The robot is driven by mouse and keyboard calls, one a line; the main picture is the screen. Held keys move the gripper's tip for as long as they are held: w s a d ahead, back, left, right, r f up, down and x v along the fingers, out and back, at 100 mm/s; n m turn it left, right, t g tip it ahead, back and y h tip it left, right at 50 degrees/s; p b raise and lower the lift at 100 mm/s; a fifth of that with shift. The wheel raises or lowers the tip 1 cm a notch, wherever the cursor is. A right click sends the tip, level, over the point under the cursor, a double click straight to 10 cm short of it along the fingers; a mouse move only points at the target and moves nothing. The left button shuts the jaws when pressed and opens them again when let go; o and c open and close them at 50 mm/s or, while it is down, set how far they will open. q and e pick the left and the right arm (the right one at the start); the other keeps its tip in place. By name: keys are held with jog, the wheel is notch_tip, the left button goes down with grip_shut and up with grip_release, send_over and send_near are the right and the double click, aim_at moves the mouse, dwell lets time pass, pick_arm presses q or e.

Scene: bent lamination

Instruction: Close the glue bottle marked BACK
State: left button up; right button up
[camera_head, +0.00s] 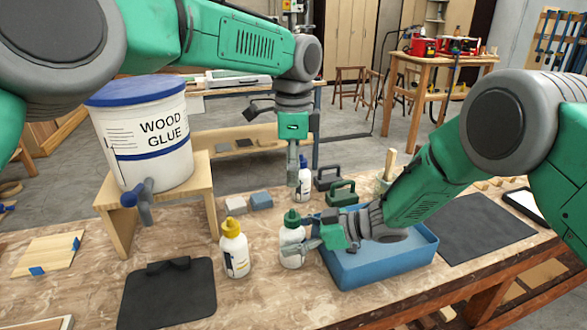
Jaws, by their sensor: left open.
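Three white glue bottles stand on the bench; I cannot read the mark BACK on any. One has a yellow cap (231,227), one a green cap (292,217), and one farther back a dark cap (303,161). My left gripper (293,178) points down, open, at the left side of the dark-capped bottle (305,186); contact cannot be told. My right gripper (300,246) is at the green-capped bottle (290,236), with a finger across its front. Whether it is shut on that bottle is unclear.
A large WOOD GLUE bucket (147,135) with a tap stands on a wooden stand (204,187) at left. A blue tray (385,265) is under my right arm. Dark mats (167,298) lie front left and right. Small blue-grey blocks (261,200) and green-handled tools (342,193) sit behind.

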jog(key=v, duration=1.2)
jog(key=shift+f, duration=0.1)
